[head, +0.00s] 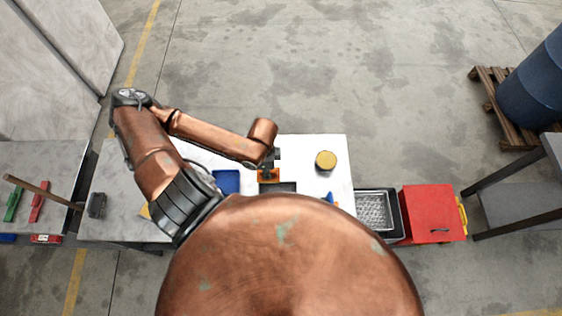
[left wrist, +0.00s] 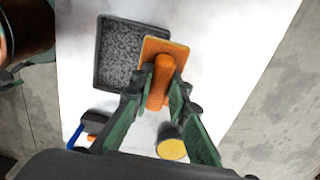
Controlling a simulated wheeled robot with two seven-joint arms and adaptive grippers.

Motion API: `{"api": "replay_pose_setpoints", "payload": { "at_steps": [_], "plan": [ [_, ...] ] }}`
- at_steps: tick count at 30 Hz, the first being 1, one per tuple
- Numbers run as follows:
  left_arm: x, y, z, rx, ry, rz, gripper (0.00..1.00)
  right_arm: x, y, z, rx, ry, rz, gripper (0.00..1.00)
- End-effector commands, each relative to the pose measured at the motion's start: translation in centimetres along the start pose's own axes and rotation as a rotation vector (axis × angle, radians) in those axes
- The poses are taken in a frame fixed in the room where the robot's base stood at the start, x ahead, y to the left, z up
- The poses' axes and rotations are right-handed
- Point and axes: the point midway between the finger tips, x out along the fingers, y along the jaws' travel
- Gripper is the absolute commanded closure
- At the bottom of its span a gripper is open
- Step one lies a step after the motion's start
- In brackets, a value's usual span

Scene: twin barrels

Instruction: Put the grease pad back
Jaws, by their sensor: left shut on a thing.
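The grease pad (left wrist: 175,50) is an orange plate with an orange grip block. My left gripper (left wrist: 162,84) is shut on that block, with a green finger on each side. In the head view my left gripper (head: 270,163) holds the orange pad (head: 268,175) over the white table. A shallow black tray (left wrist: 101,77) with a speckled grey floor lies beside the pad. The pad overlaps the tray's right edge in the left wrist view; its height above the table is unclear. In the head view my body partly hides the tray (head: 288,186). My right gripper is not in view.
A round yellow-topped tin (head: 326,158) stands right of the pad on the white table (head: 310,144). A blue tray (head: 226,181) lies to the left. A metal-lined bin (head: 373,210) and red box (head: 432,211) stand off the table's right side.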

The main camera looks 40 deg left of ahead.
Motion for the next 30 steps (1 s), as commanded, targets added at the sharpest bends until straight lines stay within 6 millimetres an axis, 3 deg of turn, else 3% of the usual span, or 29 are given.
{"api": "replay_pose_setpoints", "payload": {
  "at_steps": [9, 15, 24, 30],
  "plan": [
    [2.8, -6.2, -3.4, -0.005, 0.001, -0.001, 1.00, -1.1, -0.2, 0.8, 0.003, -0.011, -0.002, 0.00],
    [6.6, -8.7, -4.7, -0.003, 0.000, 0.000, 1.00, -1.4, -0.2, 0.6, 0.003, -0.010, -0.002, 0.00],
    [8.9, -10.4, -5.5, -0.004, -0.001, 0.000, 1.00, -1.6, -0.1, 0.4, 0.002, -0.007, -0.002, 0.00],
    [11.5, -10.4, -5.5, -0.002, -0.001, 0.001, 1.00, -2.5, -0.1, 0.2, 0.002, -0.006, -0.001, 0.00]
  ]
}}
